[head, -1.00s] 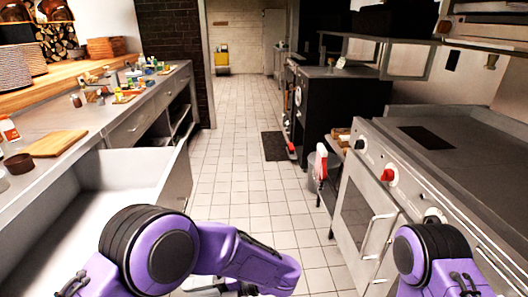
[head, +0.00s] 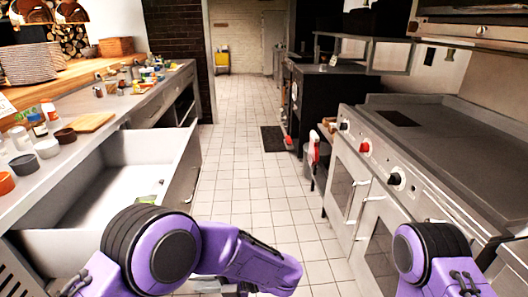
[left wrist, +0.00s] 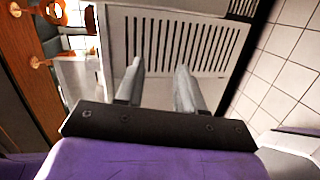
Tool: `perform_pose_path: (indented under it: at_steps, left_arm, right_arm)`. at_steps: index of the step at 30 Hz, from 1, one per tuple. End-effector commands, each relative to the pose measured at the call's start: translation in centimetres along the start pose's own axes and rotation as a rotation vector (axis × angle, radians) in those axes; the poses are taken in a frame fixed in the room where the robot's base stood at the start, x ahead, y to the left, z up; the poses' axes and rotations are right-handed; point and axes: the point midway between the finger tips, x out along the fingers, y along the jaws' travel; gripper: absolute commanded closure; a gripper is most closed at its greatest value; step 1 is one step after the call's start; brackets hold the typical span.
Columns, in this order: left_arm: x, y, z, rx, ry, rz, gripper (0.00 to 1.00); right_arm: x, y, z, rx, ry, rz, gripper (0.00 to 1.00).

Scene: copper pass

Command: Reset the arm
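My left arm (head: 200,248) is purple with a black joint and reaches in from the lower left in the head view, bent across the front. Its gripper is mostly hidden below the forearm there. In the left wrist view my left gripper (left wrist: 158,67) shows two grey fingers standing apart with nothing between them. A white slotted panel (left wrist: 180,40) lies beyond the fingertips. My right arm (head: 432,258) shows at the lower right in the head view. Its gripper is out of sight.
An open drawer (head: 125,168) juts out at the left under the counter, with a small green item inside. Cups and bowls stand on the counter (head: 85,145). The stove (head: 440,150) lines the right. The tiled aisle (head: 250,180) between them is clear.

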Motion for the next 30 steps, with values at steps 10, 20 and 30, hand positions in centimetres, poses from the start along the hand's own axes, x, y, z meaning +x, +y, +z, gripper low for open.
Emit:
perform_pose_path:
  at_steps: [10, 20, 30]
  left_arm:
    - [3.1, -1.4, 5.1, 0.366, -0.436, 0.146, 0.62]
    - [9.9, -11.1, 1.0, 1.269, -1.019, 0.291, 0.62]
    - [16.4, -16.4, -19.8, 1.954, -1.351, -0.011, 0.62]
  right_arm:
    - [-0.2, 0.0, -0.1, 0.000, 0.001, -0.001, 0.57]
    - [-1.8, 0.1, -0.8, 0.000, 0.001, 0.000, 0.57]
    - [-3.9, 0.3, -1.6, 0.000, 0.000, 0.000, 0.57]
